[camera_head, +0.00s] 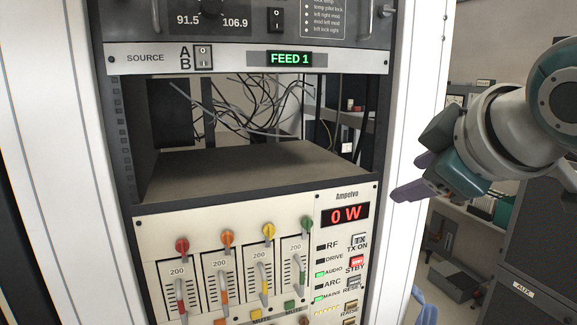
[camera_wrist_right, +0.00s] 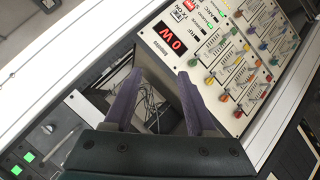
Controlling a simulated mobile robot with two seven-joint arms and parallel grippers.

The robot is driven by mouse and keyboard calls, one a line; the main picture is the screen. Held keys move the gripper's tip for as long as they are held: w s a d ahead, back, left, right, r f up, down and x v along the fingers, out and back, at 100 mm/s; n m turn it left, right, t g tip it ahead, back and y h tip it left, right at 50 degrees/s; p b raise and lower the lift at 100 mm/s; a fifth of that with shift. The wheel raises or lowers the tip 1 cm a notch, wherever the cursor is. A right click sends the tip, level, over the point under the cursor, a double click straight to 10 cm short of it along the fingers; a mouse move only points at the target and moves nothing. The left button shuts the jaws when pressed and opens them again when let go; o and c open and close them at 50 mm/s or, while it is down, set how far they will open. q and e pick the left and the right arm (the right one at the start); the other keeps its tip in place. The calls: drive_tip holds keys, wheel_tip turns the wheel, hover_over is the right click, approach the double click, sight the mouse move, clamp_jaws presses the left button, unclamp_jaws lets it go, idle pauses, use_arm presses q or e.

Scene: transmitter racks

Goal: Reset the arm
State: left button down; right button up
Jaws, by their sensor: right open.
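My right arm comes in from the right in the head view, with its right gripper (camera_head: 408,191) in front of the rack's white right side post. The purple fingers look apart and empty in the right wrist view (camera_wrist_right: 160,98), with the open rack bay seen between them. The gripper is apart from the Ampelvo panel (camera_head: 345,232), which shows a red "0 W" display and also appears in the right wrist view (camera_wrist_right: 240,45). My left gripper is not in view.
Above the open bay (camera_head: 240,165) with loose cables, the source panel (camera_head: 150,58) reads "FEED 1". Colored knobs and sliders (camera_head: 225,270) stick out from the lower panel. A dark cabinet (camera_head: 540,230) stands at right. The space before the rack's middle is clear.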

drive_tip(key=s+d+f+m+g, duration=0.1)
drive_tip(key=s+f, duration=0.4)
drive_tip(key=s, duration=0.5)
drive_tip(key=s+f+m+g, duration=0.4)
drive_tip(key=s+f, duration=0.2)
drive_tip(key=s, duration=0.4)
drive_tip(key=s+d+f+m+g, duration=0.1)
drive_tip(key=s+f+m+g, duration=0.2)
drive_tip(key=s+f, duration=0.3)
drive_tip(key=s, duration=0.4)
drive_tip(key=shift+s+d, duration=0.25)
drive_tip(key=shift+d, duration=0.05)
